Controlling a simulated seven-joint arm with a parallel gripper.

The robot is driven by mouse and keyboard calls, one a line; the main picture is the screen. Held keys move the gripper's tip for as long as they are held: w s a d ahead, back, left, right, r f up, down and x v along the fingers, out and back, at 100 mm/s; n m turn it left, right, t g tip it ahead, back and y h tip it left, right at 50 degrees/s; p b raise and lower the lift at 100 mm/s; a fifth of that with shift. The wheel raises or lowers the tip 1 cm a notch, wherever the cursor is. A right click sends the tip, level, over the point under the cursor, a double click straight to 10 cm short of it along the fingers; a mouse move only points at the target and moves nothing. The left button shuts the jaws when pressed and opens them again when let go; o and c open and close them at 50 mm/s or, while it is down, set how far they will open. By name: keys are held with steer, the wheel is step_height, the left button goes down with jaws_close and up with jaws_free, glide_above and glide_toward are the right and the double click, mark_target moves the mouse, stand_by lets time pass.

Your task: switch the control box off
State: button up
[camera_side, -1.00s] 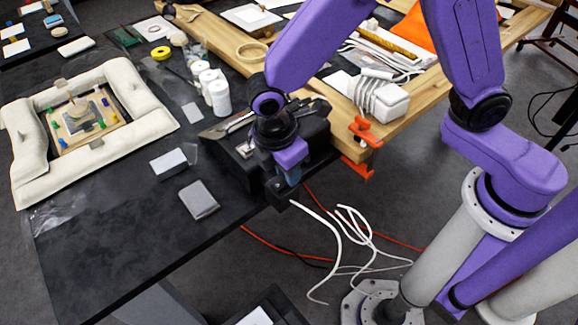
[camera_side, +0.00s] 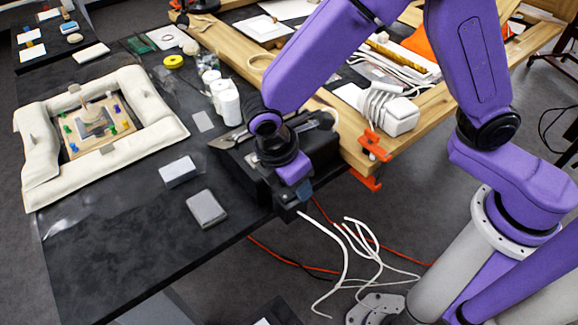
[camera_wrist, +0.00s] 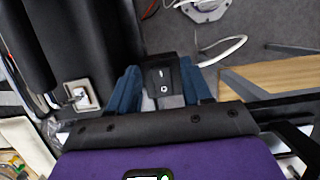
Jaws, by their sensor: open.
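A small black box (camera_wrist: 161,76) with a metal toggle and a round pale fitting on its face appears to be the control box. In the wrist view it sits between the two blue fingers of my gripper (camera_wrist: 160,88), which are apart. Whether either finger touches it is unclear. In the side view, my gripper (camera_side: 304,191) points down at the front edge of the black table, and my wrist hides much of the area. The toggle's on or off position cannot be told.
A larger black device (camera_side: 236,160) stands beside my gripper; its pale plate with a lever (camera_wrist: 82,95) shows in the wrist view. White cables (camera_side: 345,250) hang to the floor. An orange clamp (camera_side: 372,150) grips the wooden bench. White bottles (camera_side: 228,103) stand behind.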

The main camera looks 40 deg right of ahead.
steer(key=v, duration=1.7)
steer(key=shift+r, duration=0.1)
steer(key=s+d+f+m+y, duration=0.2)
steer(key=s+d, duration=0.6)
steer(key=d, duration=0.5)
steer(key=s+d+f+m+y, duration=0.1)
steer(key=s+d+f+m, duration=0.2)
steer(key=s+d, duration=0.4)
steer(key=d+f, duration=0.1)
steer(key=d, duration=0.5)
steer(key=shift+s+f+y, duration=0.25)
steer(key=shift+s+y, duration=0.15)
